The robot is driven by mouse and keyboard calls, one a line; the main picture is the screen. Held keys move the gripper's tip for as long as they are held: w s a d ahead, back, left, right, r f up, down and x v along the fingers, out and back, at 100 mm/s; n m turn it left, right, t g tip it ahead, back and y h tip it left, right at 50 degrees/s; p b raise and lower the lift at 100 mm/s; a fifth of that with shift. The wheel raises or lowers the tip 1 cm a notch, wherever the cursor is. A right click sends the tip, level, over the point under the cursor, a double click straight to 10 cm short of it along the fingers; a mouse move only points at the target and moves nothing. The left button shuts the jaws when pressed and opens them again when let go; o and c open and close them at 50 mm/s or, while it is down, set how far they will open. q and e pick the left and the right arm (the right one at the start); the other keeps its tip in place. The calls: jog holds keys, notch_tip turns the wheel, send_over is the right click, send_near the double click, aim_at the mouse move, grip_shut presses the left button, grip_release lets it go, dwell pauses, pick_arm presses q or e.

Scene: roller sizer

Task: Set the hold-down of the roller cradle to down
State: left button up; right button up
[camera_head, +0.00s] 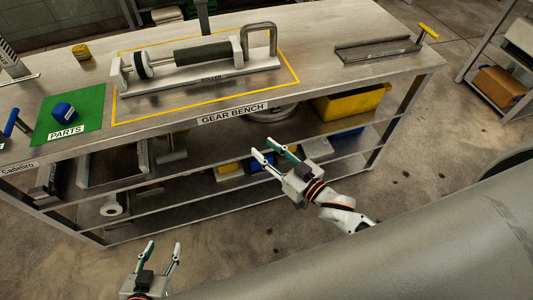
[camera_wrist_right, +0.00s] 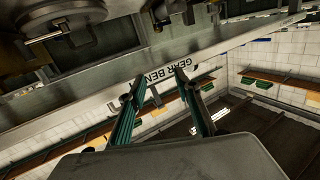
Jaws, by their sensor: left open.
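The roller cradle (camera_head: 203,78) sits inside a yellow outline on the bench, with a dark green roller (camera_head: 203,52) lying across it. A grey U-shaped bar, seemingly the hold-down (camera_head: 260,27), stands upright at the cradle's right end. My right gripper (camera_head: 263,147) is open and empty in front of the bench's front edge, lower than the cradle and apart from it. Its spread fingers also show in the right wrist view (camera_wrist_right: 160,80), under the bench edge. My left gripper (camera_head: 164,246) is open and empty at the bottom left, well away from the bench top.
The gear bench (camera_head: 315,85) has shelves below with a yellow bin (camera_head: 350,103). A tray with a yellow handle (camera_head: 378,51) lies to the right. The bench top between is clear.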

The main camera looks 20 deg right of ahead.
jog(key=shift+s+d+f, duration=0.15)
jog(key=shift+s+f, duration=0.2)
jog(key=shift+f, duration=0.25)
grip_shut()
